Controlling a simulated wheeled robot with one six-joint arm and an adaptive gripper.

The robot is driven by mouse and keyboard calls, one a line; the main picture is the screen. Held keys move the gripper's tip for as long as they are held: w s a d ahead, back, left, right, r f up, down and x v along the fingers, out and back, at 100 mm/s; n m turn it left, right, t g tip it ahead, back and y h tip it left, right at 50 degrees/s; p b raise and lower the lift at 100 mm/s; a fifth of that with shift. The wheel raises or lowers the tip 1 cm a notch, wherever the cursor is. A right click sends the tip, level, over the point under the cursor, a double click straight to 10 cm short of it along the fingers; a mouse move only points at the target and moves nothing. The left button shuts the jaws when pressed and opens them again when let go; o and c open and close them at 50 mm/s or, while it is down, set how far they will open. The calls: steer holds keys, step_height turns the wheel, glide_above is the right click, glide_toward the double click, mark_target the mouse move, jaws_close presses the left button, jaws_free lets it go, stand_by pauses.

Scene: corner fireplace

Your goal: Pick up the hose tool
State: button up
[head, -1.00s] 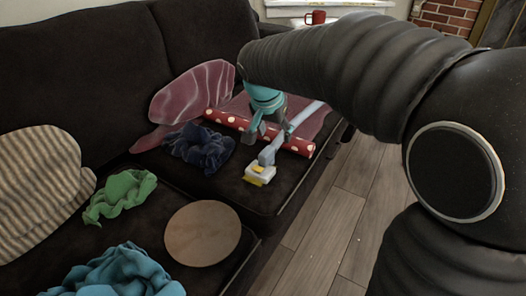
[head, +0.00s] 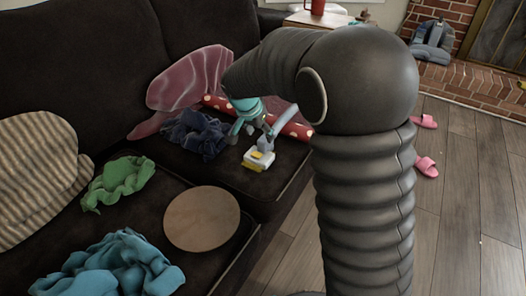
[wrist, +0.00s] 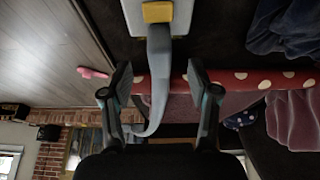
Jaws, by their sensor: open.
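The hose tool (head: 260,158) has a white head with yellow parts and a curved grey neck and handle. It lies on the dark sofa seat, its handle reaching back over a red dotted roll (head: 296,129). My gripper (head: 250,127) is open behind the tool's head. In the wrist view, its two dark fingers (wrist: 158,75) stand apart on either side of the grey handle (wrist: 158,95), with gaps visible. The white head (wrist: 182,18) is cut off at the top edge there. My arm hides part of the roll in the head view.
Dark blue cloth (head: 196,134) and a pink throw (head: 185,82) lie left of my gripper. Green cloth (head: 120,182), a round wooden disc (head: 202,219), teal cloth (head: 115,265) and a striped cushion (head: 40,175) are nearer. Pink slippers (head: 426,166) lie on the open floor at right.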

mark_target(262, 140)
steer(key=shift+x, duration=2.7)
steer(key=shift+s+a, duration=0.1)
jaws_close()
